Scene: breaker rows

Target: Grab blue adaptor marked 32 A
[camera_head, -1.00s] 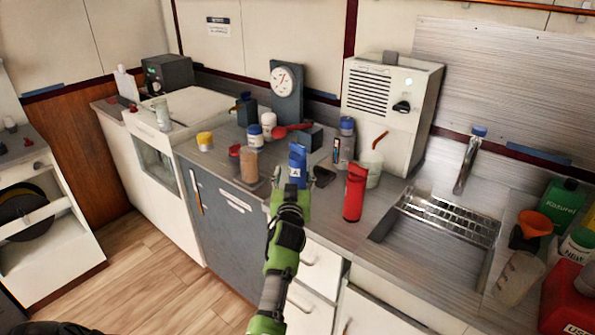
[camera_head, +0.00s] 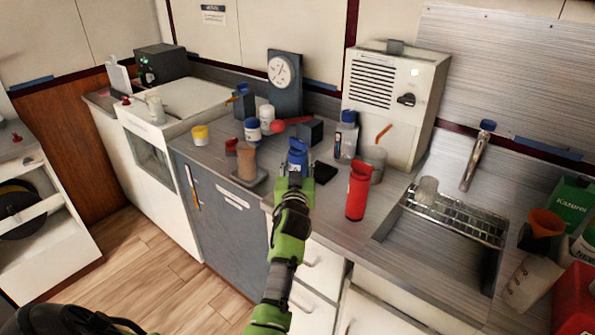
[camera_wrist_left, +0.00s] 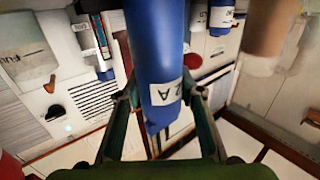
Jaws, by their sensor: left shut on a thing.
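The blue adaptor (camera_head: 298,150) stands upright near the front edge of the counter in the head view. My left gripper (camera_head: 296,174) is shut on it from the near side. In the left wrist view the blue adaptor (camera_wrist_left: 158,50) fills the middle, with a white label ending in "2 A"; the rest of the marking is not legible. The two fingers of my left gripper (camera_wrist_left: 162,100) lie on either side of it. Whether the adaptor touches the counter is hidden by the gripper. My right gripper is not in view.
A red bottle (camera_head: 357,190) stands close to the right of the gripper, with a clear cup (camera_head: 374,160) behind it. A brown jar (camera_head: 247,162) is to the left. A dark flat pad (camera_head: 324,172) lies beside the adaptor. The sink (camera_head: 430,245) is farther right.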

